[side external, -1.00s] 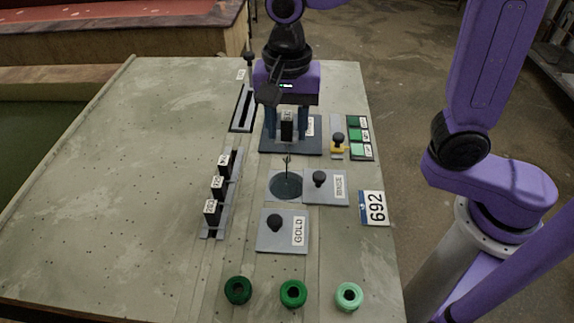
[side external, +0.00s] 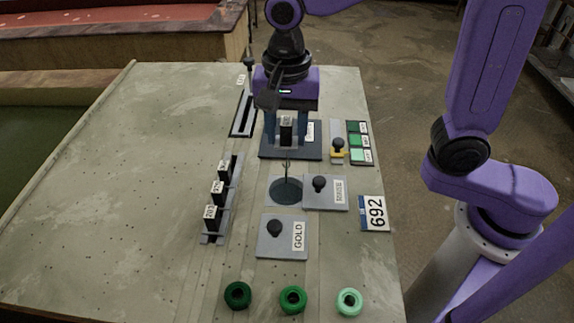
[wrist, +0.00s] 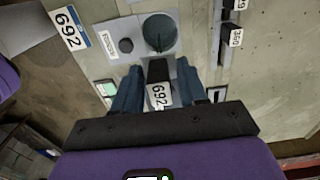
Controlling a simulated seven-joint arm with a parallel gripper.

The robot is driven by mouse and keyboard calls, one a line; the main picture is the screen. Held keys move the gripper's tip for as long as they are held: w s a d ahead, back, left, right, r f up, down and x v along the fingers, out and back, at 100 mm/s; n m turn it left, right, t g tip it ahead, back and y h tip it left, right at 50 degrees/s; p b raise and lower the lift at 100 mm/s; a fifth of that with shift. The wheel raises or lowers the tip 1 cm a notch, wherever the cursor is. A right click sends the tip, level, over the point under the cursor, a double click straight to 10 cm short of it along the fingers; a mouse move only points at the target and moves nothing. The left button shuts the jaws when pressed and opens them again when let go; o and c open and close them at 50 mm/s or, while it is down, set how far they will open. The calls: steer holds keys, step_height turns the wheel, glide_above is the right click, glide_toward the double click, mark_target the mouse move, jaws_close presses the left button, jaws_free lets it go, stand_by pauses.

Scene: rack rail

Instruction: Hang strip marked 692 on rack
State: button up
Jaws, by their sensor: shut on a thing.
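My gripper (side external: 286,133) is shut on a black strip (side external: 287,127) with a white label, above the dark plate (side external: 267,153) at the back of the work area. In the wrist view the strip's label (wrist: 158,94) reads 692, and the strip sits between my two blue fingers (wrist: 160,88). The grey rack rail (side external: 232,178) lies to the left, nearer the camera, with several black labelled strips (side external: 218,192) upright in a row. Part of it shows in the wrist view (wrist: 219,45). A card (side external: 375,212) reading 692 lies at the right table edge.
A slotted block (side external: 243,115) is behind. Green rings (side external: 293,299) line the front. The left table is clear.

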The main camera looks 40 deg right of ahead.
steer(key=w+a+f, duration=0.1)
steer(key=w+a, duration=0.3)
steer(key=w, duration=0.9)
steer(key=shift+w+a, duration=0.15)
steer(key=shift+w, duration=0.05)
steer(key=shift+f, duration=0.1)
steer(key=shift+f, duration=5.55)
steer(key=o, duration=1)
